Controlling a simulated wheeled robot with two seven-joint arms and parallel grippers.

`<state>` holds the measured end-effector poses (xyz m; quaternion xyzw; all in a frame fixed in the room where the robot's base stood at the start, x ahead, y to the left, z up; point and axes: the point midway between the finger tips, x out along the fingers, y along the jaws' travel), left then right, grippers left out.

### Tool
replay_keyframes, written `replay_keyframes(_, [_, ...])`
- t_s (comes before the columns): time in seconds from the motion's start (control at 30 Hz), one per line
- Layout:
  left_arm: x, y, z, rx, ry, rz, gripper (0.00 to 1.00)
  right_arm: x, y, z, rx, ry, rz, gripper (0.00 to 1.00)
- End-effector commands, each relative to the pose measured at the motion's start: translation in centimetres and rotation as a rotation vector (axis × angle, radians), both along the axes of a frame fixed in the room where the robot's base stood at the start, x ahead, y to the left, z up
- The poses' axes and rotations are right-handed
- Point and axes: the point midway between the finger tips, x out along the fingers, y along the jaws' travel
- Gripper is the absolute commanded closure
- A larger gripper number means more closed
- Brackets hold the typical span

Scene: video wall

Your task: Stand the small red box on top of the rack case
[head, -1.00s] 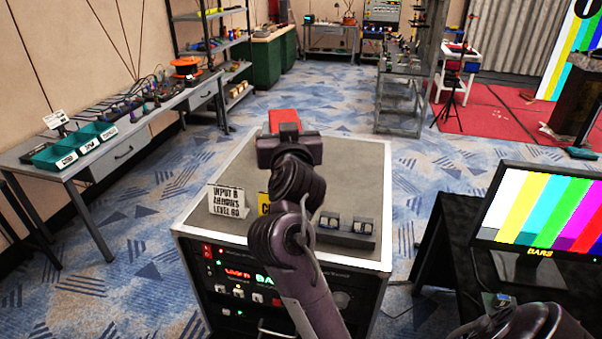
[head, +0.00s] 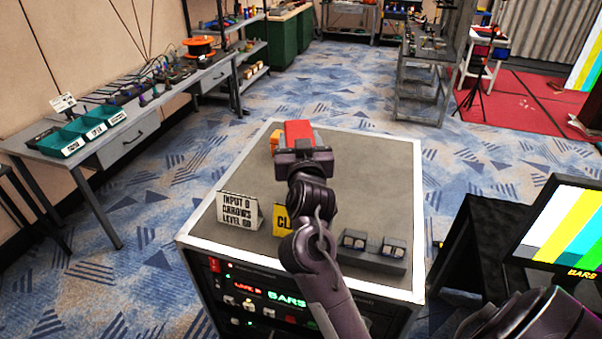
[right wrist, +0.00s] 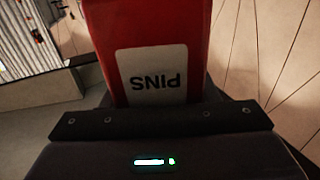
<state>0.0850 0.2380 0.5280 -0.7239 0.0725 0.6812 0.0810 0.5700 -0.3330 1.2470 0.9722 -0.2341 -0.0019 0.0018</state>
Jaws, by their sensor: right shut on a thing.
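The small red box (head: 299,131) is in my right gripper (head: 303,157), over the far part of the rack case's top. In the right wrist view the red box (right wrist: 150,35) fills the space before the gripper body and shows a white label reading PINS, upside down. The gripper hides its lower part in the head view, so I cannot tell whether it touches the top. The rack case (head: 385,180) has a grey top with a pale rim and a lit front panel. My left gripper is not in view.
On the case top stand an orange item (head: 275,143) just left of the red box, a white text sign (head: 239,210), a yellow sign (head: 283,219) and a dark block with two small units (head: 372,250). The top's right side is clear. A monitor (head: 565,228) stands at right.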

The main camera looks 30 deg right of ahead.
Motion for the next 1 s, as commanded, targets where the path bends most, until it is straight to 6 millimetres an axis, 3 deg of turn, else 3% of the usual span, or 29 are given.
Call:
replay_keyframes(0.1, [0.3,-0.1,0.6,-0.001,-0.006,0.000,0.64,0.0,0.0,-2.4,-0.004,0.003,0.000,0.84])
replay_keyframes(0.4, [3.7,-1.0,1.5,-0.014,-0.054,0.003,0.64,0.0,0.0,-5.5,-0.002,0.000,0.000,0.84])
replay_keyframes(0.6, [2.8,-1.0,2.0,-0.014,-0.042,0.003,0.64,0.0,0.0,-8.3,-0.002,-0.002,0.001,0.84])
replay_keyframes(1.0, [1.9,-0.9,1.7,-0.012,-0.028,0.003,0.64,0.0,0.0,-9.0,-0.001,-0.005,0.000,0.84])
